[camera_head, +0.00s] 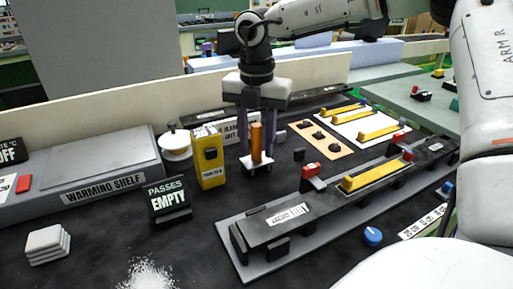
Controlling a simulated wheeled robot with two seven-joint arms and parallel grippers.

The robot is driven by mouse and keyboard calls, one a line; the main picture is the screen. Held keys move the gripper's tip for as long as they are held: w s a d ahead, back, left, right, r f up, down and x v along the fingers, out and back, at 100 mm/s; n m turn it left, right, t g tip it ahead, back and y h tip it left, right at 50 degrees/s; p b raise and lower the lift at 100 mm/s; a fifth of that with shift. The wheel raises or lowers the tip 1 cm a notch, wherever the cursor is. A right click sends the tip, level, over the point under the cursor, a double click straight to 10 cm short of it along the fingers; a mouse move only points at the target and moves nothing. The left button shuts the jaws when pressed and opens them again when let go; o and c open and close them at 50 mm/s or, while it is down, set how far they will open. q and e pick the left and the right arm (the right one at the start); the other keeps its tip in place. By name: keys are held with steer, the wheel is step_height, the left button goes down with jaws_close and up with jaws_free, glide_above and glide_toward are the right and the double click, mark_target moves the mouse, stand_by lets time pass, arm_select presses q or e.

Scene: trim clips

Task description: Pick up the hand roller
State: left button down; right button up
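The hand roller appears to be the upright piece with an orange handle (257,141) and a pale foot, standing on the dark bench mat near the middle. My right gripper (257,150) comes down over it from above, with one dark finger on each side of the handle. The fingers look spread, with a small gap to the handle, so it is around the handle and not clearly touching it. My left gripper is not in view.
A yellow box (208,160) stands close to the left of the handle, and a white spool (175,144) beyond it. A "PASSES EMPTY" sign (169,198) and white stacked pads (48,243) are at the left.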

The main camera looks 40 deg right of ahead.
jaws_close()
steer(key=shift+r, duration=0.15)
step_height(320, 180, up, 10)
steer(key=shift+f, duration=0.1)
stand_by(0.3)
steer(key=c, duration=0.6)
jaws_free()
jaws_close()
